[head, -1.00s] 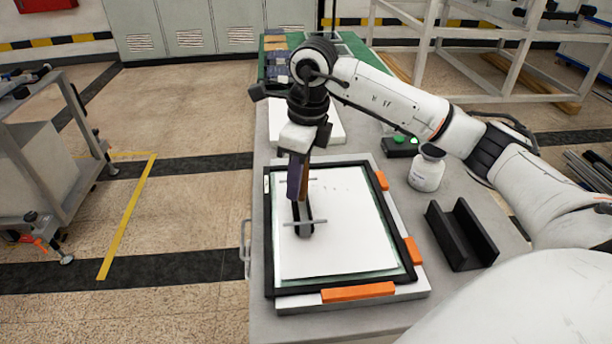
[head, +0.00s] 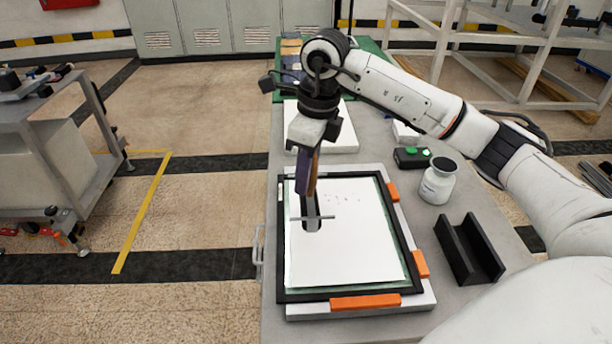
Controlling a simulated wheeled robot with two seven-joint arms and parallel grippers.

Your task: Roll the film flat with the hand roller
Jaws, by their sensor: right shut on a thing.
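A white sheet, seemingly the film (head: 360,250), lies over a pale green sheet inside a black frame (head: 284,262) with orange blocks on its edges. Small dark specks show on its upper part. My right gripper (head: 309,180) points down over the sheet's left part and is shut on the hand roller (head: 312,222). The roller has a brown handle, a dark lower part and a thin grey crossbar. Its lower end appears to be at the sheet; exact contact is hard to tell. The gripper partly hides the handle. My left gripper is out of view.
A white slab (head: 345,135) lies behind. A cart (head: 60,150) stands left, beyond open floor.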

